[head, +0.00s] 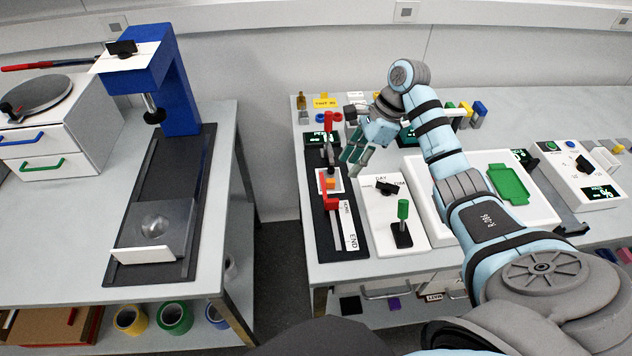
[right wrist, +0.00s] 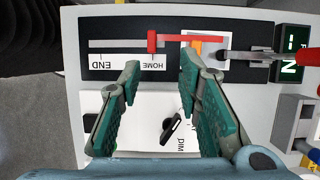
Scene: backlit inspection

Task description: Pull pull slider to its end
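The pull slider (right wrist: 152,42) is a red block with a red arm reaching toward a white plate. It sits beside the HOME label on a grey track (right wrist: 115,44), with the END label farther along. In the head view the red slider (head: 331,199) is on a black base, and END is at the near end. My right gripper (head: 353,162) is above and right of the base's far part. In the right wrist view the right gripper (right wrist: 160,62) is open, with its teal fingers apart and nothing between them. The red block lies beyond the fingertips. My left gripper is not in view.
A clamp with a red handle (head: 329,122) reaches over the white plate with an orange piece (head: 331,184). To the right are a DAY/DIM panel (head: 408,222) with a black knob and a green-topped switch (head: 403,210). A blue press (head: 172,85) stands on the left table.

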